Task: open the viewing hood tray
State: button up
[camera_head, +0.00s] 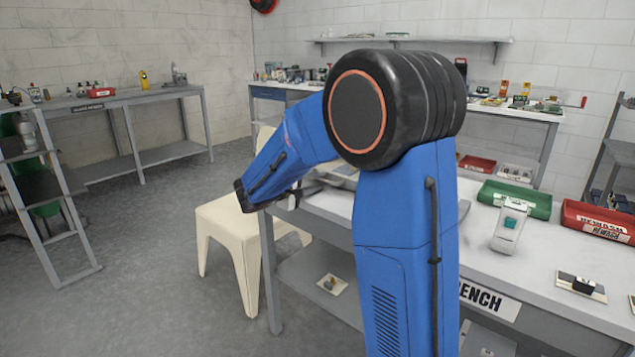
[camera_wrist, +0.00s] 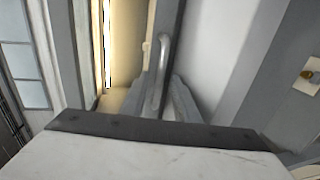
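In the wrist view a grey bar handle (camera_wrist: 162,72) stands on a narrow dark grey strip, which I take to be the front of the viewing hood tray. My gripper (camera_wrist: 160,95) has its two grey fingers on either side of the handle's lower part. The fingers look apart, with the handle between them; I see no clear contact. My pale gripper body with its dark edge hides what lies below. In the head view my gripper (camera_head: 312,190) is small at the end of the blue arm, by the bench's left end. My arm hides most of the hood there.
The grey bench (camera_head: 540,280) holds a green tray (camera_head: 515,198), a red bin (camera_head: 598,222) and a white device (camera_head: 509,228). A cream stool (camera_head: 232,235) stands close to the bench's left end. Open floor (camera_head: 150,270) lies to the left, before a ladder (camera_head: 50,200).

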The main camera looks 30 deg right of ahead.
jog(key=shift+w+d, duration=0.1)
jog(key=shift+d, duration=0.15)
grip_shut()
jog(key=shift+a, duration=0.1)
jog(key=f+v, duration=0.2)
jog(key=v, duration=0.8)
jog(key=a+f+v, duration=0.1)
jog(key=f+v, duration=0.1)
jog(key=v, duration=0.8)
jog(key=shift+s+a+f, duration=0.15)
jog(key=shift+s+a, duration=0.1)
grip_release()
